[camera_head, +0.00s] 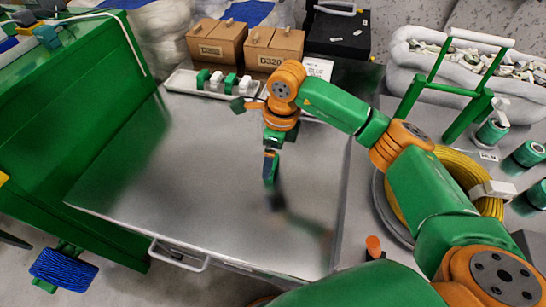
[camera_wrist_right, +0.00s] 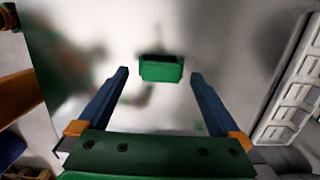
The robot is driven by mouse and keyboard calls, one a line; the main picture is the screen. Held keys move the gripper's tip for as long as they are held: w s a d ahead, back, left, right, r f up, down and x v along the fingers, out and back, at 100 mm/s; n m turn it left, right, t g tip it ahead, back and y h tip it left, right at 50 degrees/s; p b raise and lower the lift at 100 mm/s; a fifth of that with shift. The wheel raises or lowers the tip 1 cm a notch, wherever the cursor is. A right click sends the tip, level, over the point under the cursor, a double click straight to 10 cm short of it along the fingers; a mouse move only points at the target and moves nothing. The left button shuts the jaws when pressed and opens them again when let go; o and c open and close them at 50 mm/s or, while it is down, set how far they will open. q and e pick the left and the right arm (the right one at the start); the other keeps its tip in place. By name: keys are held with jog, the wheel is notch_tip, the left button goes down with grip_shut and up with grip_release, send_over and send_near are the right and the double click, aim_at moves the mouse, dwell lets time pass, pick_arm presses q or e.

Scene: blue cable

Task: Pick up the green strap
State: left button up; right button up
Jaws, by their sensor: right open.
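A small green block-like piece (camera_wrist_right: 160,70), which looks like the green strap, has a dark upper edge. In the right wrist view it shows ahead of my right gripper, between the lines of its two fingers. My right gripper (camera_wrist_right: 160,82) is open, with a blue finger on each side and nothing visibly held. In the head view my right gripper (camera_head: 270,168) points down over the middle of the metal table (camera_head: 150,190). The strap is hard to tell apart from the fingers there. I cannot tell its exact distance from the fingertips. My left gripper is not in view.
A white tray (camera_head: 182,82) with green and white pieces lies at the table's back edge, before cardboard boxes (camera_head: 217,42). A green cabinet (camera_head: 65,110) stands left. A yellow cable coil (camera_head: 465,172) lies right. The table's left and front are clear.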

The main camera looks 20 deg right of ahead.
notch_tip(320, 180, down, 3)
jog(key=shift+a+f, duration=0.1)
jog(key=shift+w+f, duration=0.2)
jog(key=c, duration=1.2)
jog(key=shift+o, duration=0.2)
jog(key=shift+r, duration=0.15)
